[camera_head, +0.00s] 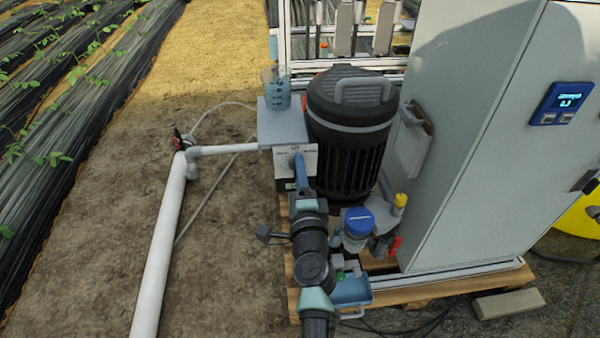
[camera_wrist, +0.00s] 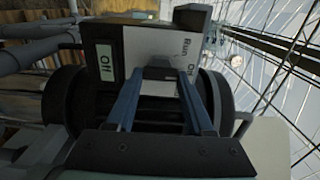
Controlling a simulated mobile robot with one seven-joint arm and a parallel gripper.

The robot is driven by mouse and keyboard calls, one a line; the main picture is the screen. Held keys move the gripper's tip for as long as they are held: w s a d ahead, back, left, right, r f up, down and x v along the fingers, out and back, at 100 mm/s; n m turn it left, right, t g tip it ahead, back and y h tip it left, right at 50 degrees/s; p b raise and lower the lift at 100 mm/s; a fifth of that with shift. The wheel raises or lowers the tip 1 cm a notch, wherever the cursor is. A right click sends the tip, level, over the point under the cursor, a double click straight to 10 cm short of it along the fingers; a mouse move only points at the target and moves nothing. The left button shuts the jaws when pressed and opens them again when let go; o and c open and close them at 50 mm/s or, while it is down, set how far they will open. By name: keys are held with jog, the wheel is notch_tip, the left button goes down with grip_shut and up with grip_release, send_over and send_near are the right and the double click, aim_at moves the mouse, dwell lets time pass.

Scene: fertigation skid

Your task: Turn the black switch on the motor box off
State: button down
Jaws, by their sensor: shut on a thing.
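The motor box (camera_head: 285,129) is a grey box with a white front panel, attached at the left of the black motor (camera_head: 350,130). In the wrist view its panel (camera_wrist: 140,45) bears small lettering and a lit sign (camera_wrist: 105,64) that seems to read "ON". My gripper (camera_head: 299,158) reaches the panel from the front. In the wrist view the blue fingers of my gripper (camera_wrist: 160,76) are closed around the black switch (camera_wrist: 159,72), which shows between their tips. The head view hides the switch behind the fingers. The switch's exact angle is hard to tell.
A beaker of blue liquid (camera_head: 277,90) stands on top of the motor box. A white pipe (camera_head: 168,235) runs along the ground at left. A grey cabinet (camera_head: 480,150) stands at right. A blue-capped filter (camera_head: 357,222) sits close to the right of my arm.

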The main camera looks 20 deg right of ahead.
jog(key=shift+c, duration=1.4)
grip_release()
jog(key=p+v, duration=0.3)
jog(key=v, duration=1)
